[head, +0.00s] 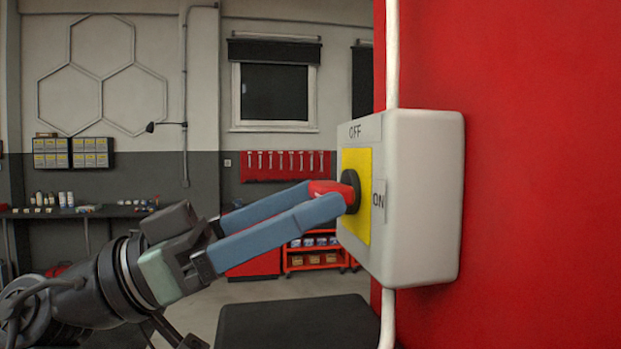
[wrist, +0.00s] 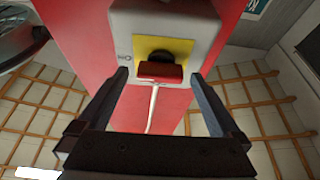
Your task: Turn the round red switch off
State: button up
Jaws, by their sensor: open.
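The round switch has a red handle (head: 330,187) on a black round base (head: 351,191), set in a yellow plate (head: 356,160) on a pale box (head: 425,190). The box carries an OFF label at its top and an ON label at the right of the plate. In the wrist view the red handle (wrist: 160,71) lies crosswise, in line with the ON label at left. My gripper (head: 334,198) is open at the switch, with the near finger partly hiding the handle. In the wrist view my fingers (wrist: 160,76) stand beyond the handle's two ends, with small gaps showing.
The box is fixed to a red panel (head: 540,180), with a white pipe (head: 392,50) running above and below it. A dark flat surface (head: 295,322) lies below my arm. A red cart (head: 315,258) and a workbench (head: 75,213) stand far back.

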jog(key=shift+w+d+r, duration=0.15)
jog(key=shift+d+r, duration=0.05)
jog(key=shift+d, duration=0.45)
jog(key=c, duration=1.3)
